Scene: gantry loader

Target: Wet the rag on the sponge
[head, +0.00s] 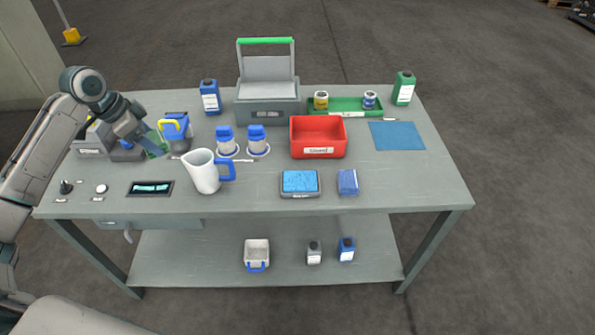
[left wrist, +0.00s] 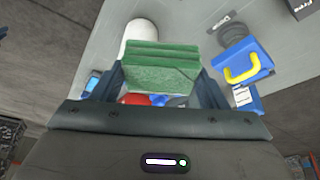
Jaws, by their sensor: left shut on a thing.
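My left gripper (head: 158,147) is above the left part of the table, beside the blue container with the yellow handle. It is shut on a folded green rag (head: 155,142), which also shows between the fingers in the left wrist view (left wrist: 160,70). A wet-looking blue sponge (head: 300,181) lies in a grey tray (head: 300,197) at the front middle of the table, well to the right of the gripper. My right gripper is not in view.
A white pitcher (head: 205,177) with a blue handle stands between the gripper and the sponge. The blue container (head: 177,131), two blue-capped jars (head: 226,140) and a red bin (head: 318,140) stand behind. The front right tabletop (head: 410,185) is clear.

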